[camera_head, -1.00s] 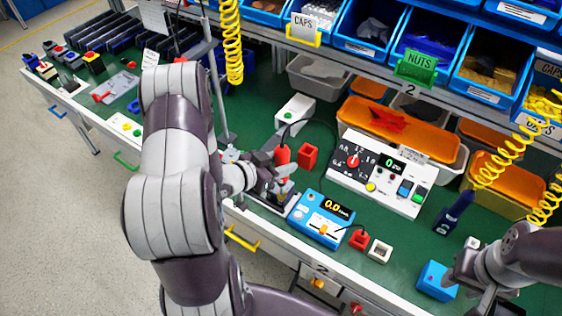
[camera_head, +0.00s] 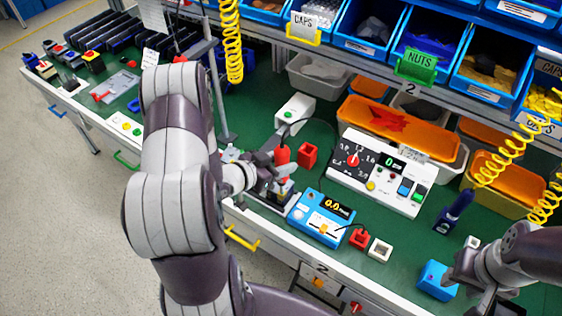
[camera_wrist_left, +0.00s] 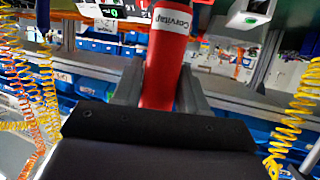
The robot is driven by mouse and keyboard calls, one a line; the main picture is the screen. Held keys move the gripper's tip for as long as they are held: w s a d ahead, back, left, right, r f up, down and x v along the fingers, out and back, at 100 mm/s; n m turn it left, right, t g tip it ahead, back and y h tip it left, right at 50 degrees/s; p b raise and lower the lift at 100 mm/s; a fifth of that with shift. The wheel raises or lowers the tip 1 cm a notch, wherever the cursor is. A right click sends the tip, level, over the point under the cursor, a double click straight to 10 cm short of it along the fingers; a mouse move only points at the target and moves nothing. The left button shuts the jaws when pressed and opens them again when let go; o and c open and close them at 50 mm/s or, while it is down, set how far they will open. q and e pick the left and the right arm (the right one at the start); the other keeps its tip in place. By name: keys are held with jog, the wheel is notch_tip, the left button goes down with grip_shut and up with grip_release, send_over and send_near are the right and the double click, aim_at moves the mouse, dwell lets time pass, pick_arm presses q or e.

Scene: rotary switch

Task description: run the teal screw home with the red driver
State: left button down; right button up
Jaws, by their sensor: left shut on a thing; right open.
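The red driver (camera_head: 282,156) stands roughly upright at the front of the bench in the head view. My left gripper (camera_head: 270,174) is shut on it. In the left wrist view, the red driver's body (camera_wrist_left: 165,68) with a white label sits between the two dark fingers of my left gripper (camera_wrist_left: 160,88). The driver's tip is hidden in the head view by the gripper and clutter, and I cannot make out the teal screw. My right gripper (camera_head: 478,284) is at the lower right, open, beside a blue block (camera_head: 437,280).
A blue box with a yellow display (camera_head: 320,218) stands just right of the driver. A red open-topped holder (camera_head: 307,154) is behind it. A white panel with a red rotary knob (camera_head: 378,172) is further right. Orange trays (camera_head: 398,130) line the back.

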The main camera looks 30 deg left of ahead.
aim_at(277, 152)
pick_arm(q)
notch_tip(277, 152, up, 5)
jog(key=p, duration=0.4)
jog(key=shift+f, duration=0.25)
